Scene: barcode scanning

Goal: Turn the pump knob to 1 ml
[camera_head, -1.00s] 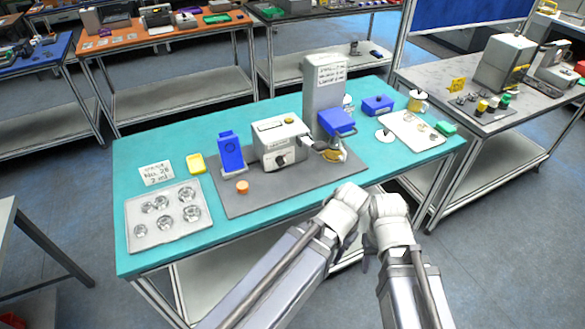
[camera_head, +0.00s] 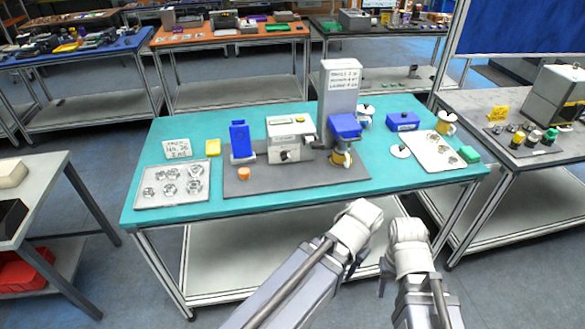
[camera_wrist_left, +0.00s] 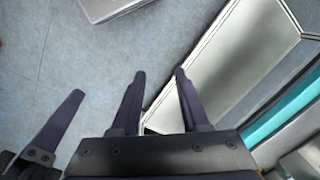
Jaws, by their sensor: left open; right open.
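The pump looks to be the off-white box (camera_head: 292,127) in the middle of the teal table (camera_head: 300,198), on a grey mat. A small dark knob (camera_head: 286,156) is on its front; its setting is too small to read. My right gripper (camera_head: 384,279) hangs in front of the table's near edge, away from the knob, and is open. My left gripper (camera_head: 348,272) hangs beside it, mostly hidden behind its own arm. The left wrist view shows the left gripper's two fingers (camera_wrist_left: 157,88) apart with nothing between them, above the floor.
A tray of round parts (camera_head: 146,202) lies at the left. A second table (camera_head: 490,170) stands close at the right.

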